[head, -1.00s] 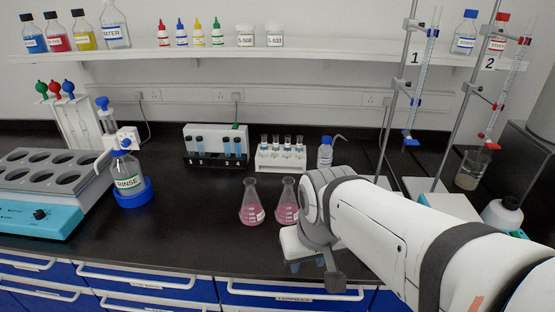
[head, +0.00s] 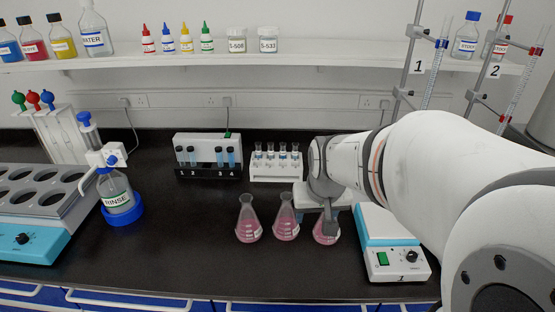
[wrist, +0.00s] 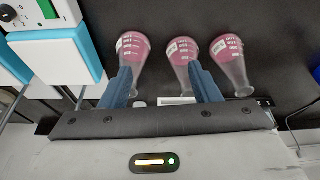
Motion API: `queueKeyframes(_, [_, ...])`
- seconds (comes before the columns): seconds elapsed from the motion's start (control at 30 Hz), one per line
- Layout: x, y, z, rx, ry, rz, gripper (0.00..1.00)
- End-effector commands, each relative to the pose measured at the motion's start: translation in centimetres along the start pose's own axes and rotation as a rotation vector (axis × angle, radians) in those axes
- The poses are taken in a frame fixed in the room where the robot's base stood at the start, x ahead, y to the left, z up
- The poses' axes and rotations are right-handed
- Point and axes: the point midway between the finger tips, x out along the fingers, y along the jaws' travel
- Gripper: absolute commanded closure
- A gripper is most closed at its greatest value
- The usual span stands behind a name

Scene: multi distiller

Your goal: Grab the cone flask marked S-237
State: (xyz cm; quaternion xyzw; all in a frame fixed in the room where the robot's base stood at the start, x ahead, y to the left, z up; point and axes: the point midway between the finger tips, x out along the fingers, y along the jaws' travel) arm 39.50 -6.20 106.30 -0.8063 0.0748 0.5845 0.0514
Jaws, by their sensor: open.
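Three cone flasks with pink liquid stand upright in a row on the black bench: a left flask (head: 248,222), a middle flask (head: 286,222) and a right flask (head: 326,232). Their labels are too small to read, so I cannot tell which is S-237. My gripper (head: 322,203) is over the right flask and partly hides it. In the wrist view my gripper (wrist: 160,74) is open, with blue fingers apart. There, the left flask (wrist: 130,48) is by the left finger, the middle flask (wrist: 181,50) between the fingers, and another flask (wrist: 228,50) beyond the right finger.
A white-and-blue hotplate (head: 396,262) stands close right of the flasks. Behind them are a white vial rack (head: 276,170) and a black tube rack (head: 208,172). A rinse bottle (head: 118,192) stands left. Bench between it and the flasks is clear.

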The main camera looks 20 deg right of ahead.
Motion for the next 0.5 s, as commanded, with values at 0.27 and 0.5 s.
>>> queueKeyframes(0.27, [2.5,5.1,-6.8,0.13,0.062,0.043,0.44])
queueKeyframes(0.5, [4.8,5.9,-7.7,0.145,0.073,0.049,0.44])
